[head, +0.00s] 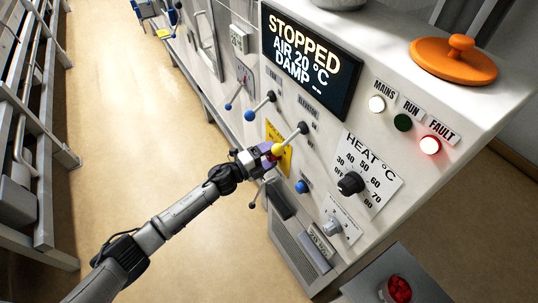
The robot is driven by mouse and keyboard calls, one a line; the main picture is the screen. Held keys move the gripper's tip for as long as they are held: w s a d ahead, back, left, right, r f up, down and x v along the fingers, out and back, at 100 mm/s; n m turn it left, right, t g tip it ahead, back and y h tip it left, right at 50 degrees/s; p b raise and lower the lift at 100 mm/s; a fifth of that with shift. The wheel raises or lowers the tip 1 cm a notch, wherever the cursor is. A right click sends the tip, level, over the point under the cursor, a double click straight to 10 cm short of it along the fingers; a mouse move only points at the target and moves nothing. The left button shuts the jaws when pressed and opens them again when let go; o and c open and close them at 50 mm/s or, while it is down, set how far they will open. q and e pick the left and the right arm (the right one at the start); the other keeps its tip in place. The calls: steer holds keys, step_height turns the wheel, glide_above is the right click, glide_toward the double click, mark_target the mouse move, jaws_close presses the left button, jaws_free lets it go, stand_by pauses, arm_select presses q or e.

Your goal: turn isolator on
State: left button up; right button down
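My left gripper (266,155) reaches in from the left to the front of the white dryer hood. It is at a yellow plate (287,160), with small red and purple parts showing by its fingertips. The gripper covers much of this plate, so I cannot tell whether it grips anything or where any isolator handle points. No label reading "isolator" is legible. My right gripper is not in view.
A display (308,62) reads STOPPED, AIR 20 °C, DAMP. The fault lamp (430,145) glows red, the mains lamp (377,104) looks white, and the run lamp is dark green. A blue-ended lever (250,116), a heat dial (351,184) and a grey knob (333,227) are nearby.

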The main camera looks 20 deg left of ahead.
arm_select(q)
steer(key=shift+o, duration=0.2)
steer(key=shift+s+a+f, duration=0.1)
steer(key=shift+s+a, duration=0.2)
steer(key=shift+s, duration=0.1)
steer(key=v, duration=1.2)
steer(key=shift+s+a, duration=0.25)
steer(key=shift+s, duration=0.1)
